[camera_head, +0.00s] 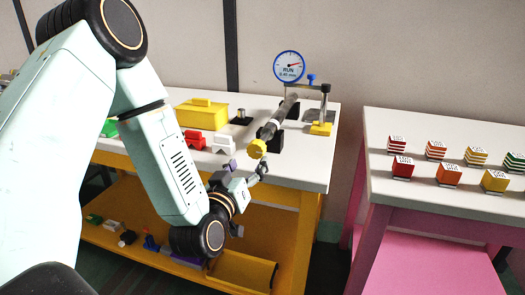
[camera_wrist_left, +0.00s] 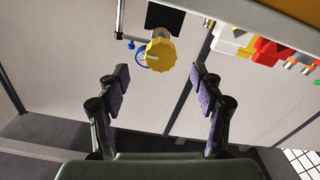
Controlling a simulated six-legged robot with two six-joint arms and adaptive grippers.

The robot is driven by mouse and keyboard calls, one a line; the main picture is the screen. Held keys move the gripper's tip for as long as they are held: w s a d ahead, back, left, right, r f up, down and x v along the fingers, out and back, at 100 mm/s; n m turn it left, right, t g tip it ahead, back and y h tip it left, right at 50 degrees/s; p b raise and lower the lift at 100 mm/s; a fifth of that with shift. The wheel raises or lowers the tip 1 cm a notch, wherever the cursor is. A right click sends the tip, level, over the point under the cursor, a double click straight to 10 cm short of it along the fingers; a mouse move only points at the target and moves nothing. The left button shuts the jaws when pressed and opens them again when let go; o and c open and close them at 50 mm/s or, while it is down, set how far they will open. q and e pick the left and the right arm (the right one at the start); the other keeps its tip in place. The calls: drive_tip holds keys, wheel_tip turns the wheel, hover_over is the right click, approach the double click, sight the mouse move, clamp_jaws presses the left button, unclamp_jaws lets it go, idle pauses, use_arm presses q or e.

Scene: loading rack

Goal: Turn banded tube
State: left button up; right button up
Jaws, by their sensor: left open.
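The banded tube (camera_head: 272,125) lies on black supports on the white bench top, grey with a pale band. A yellow ridged knob (camera_head: 257,149) forms its near end. In the left wrist view the knob (camera_wrist_left: 160,55) faces me with a light mark on it and hides most of the tube. My left gripper (camera_head: 247,170) is just in front of the knob. In the wrist view its two fingers (camera_wrist_left: 160,80) are open, one on each side of the knob's line, apart from it and with nothing between them. My right gripper is not in view.
A round gauge (camera_head: 289,66) reading RUN stands behind the tube, beside a metal stand on a yellow base (camera_head: 321,129). A yellow box (camera_head: 203,114) and red and white blocks (camera_head: 224,144) sit left. A pink-framed table (camera_head: 450,196) at right holds several coloured blocks.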

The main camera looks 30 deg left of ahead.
sight(255, 154)
use_arm(q)
drive_tip(key=shift+b+x, duration=0.55)
drive_tip(key=shift+x, duration=3.4)
drive_tip(key=shift+a, duration=0.1)
drive_tip(key=c, duration=1.2)
